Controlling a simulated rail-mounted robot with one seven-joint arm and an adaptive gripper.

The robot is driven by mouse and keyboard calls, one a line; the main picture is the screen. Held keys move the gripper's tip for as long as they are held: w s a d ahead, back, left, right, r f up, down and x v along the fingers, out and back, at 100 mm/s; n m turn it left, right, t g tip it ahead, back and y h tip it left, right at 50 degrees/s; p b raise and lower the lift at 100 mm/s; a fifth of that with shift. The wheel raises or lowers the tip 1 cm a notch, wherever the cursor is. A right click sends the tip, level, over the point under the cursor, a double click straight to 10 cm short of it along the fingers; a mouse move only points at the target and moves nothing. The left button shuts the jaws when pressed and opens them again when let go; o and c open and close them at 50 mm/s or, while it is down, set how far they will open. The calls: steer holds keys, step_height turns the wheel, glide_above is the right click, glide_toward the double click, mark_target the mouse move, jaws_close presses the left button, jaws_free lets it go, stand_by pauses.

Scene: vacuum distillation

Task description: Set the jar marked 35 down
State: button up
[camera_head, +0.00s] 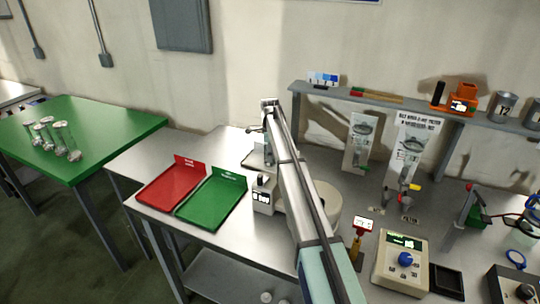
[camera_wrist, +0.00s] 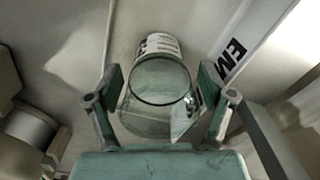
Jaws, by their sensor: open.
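A clear glass jar (camera_wrist: 160,84) with a white label (camera_wrist: 160,44) shows in the wrist view; the number on the label cannot be read. My gripper (camera_wrist: 162,92) is open, with one finger on each side of the jar. The picture does not clearly show whether the fingers touch it. What the jar rests on is hard to tell. In the head view, my arm crosses the middle of the bench, and I cannot make out the gripper or this jar.
A red tray (camera_head: 170,188) and a green tray (camera_head: 212,200) lie on the steel bench left of my arm. A small white labelled device (camera_head: 262,196) stands beside the arm. A control box (camera_head: 402,262) is at the right. Glassware stands on a green table (camera_head: 110,118).

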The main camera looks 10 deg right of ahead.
step_height(320, 180, up, 12)
steer(key=b, duration=0.2)
steer(key=shift+f, duration=0.2)
